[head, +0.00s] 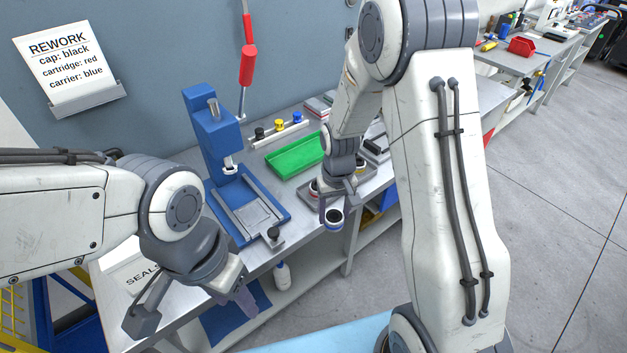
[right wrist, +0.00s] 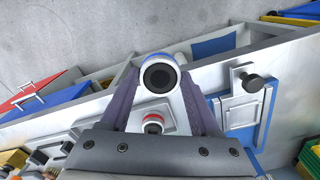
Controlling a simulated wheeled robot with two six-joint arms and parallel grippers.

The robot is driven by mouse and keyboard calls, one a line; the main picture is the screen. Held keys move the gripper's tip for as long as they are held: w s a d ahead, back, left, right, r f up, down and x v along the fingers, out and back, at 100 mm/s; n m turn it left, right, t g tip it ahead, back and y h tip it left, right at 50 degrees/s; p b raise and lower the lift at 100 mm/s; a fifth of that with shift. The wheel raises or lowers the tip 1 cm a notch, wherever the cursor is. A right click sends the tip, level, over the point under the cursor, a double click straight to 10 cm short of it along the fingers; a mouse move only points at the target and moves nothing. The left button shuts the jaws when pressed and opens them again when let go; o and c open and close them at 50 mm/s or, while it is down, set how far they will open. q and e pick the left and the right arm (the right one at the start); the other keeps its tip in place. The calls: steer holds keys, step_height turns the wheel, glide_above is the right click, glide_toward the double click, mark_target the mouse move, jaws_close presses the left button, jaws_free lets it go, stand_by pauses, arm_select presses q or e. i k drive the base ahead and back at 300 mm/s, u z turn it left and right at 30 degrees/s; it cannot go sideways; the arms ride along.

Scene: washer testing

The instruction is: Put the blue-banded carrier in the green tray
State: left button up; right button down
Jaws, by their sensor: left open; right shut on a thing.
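The blue-banded carrier (head: 334,217), a short white cylinder with a blue ring and dark centre, is in my right gripper (head: 330,208). In the right wrist view the carrier (right wrist: 159,75) sits between the purple-grey fingers. The gripper is shut on it and holds it above the floor, in front of the bench edge. The green tray (head: 295,157) lies on the bench behind and left of my right gripper, and its visible floor is empty. My right wrist stands close to its right end. My left gripper (head: 242,297) is open, low at the bench's front left.
A blue press (head: 212,130) with a base plate stands left of the green tray. A grey tray (head: 312,200) with a red-banded piece (right wrist: 152,120) lies near my right wrist. A black-knobbed fixture (head: 273,236) sits at the front edge. Coloured caps (head: 279,126) stand behind.

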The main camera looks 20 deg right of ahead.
mark_target(307, 155)
steer(key=z, duration=0.7)
steer(key=k, duration=1.05)
steer(key=z, duration=1.3)
steer(key=i, duration=1.6)
steer(key=u, duration=0.75)
steer(key=i, duration=1.1)
steer(key=u, duration=1.7)
steer(key=i, duration=0.7)
steer(key=u, duration=0.7)
